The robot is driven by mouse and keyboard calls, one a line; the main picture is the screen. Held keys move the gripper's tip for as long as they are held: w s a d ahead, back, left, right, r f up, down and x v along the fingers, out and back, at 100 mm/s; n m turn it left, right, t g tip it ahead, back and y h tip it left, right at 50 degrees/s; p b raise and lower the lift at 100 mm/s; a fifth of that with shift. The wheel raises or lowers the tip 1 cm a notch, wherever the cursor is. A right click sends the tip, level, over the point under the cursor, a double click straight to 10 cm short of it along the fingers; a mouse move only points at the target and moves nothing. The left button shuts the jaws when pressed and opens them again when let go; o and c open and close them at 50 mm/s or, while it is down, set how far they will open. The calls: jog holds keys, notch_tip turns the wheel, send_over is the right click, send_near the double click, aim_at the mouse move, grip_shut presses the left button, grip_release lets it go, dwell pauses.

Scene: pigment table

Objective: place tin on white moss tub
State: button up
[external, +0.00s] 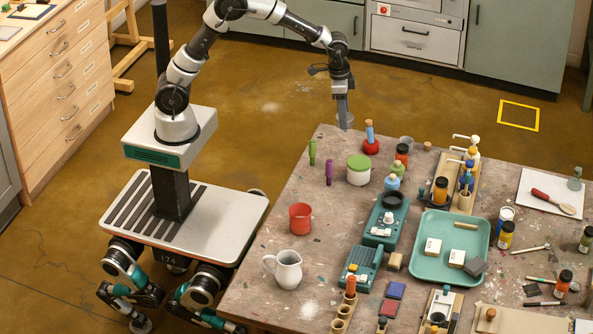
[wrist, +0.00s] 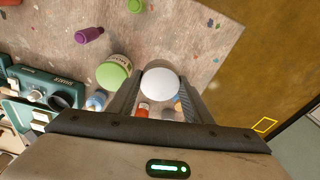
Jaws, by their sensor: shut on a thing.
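The white moss tub (external: 358,176) is a white round tub with a green lid, standing upright near the far left part of the table. It also shows in the wrist view (wrist: 116,68), left of my fingers. My gripper (external: 344,108) is raised near the table's far edge, beyond the tub and a little left of it in the external view. It is shut on the tin (wrist: 160,86), seen in the wrist view as a pale round top between the fingers. In the external view the tin is a small grey shape at the fingertips, mostly hidden. The tub's lid is bare.
A teal tray (external: 428,268) is farther right. The tabletop nearer the left edge has free room.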

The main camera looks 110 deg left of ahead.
notch_tip(320, 180, up, 4)
jog(key=p, duration=0.3)
send_over(360, 162)
jog(key=s, duration=0.1)
jog(key=f, duration=0.3)
jog(key=f+b, duration=0.1)
jog(key=f, duration=0.6)
jog(key=shift+w, duration=0.3)
jog(key=shift+f+b, duration=0.2)
jog(key=shift+b, duration=0.1)
jog(key=o, duration=1.1)
jog(key=shift+r, duration=0.1)
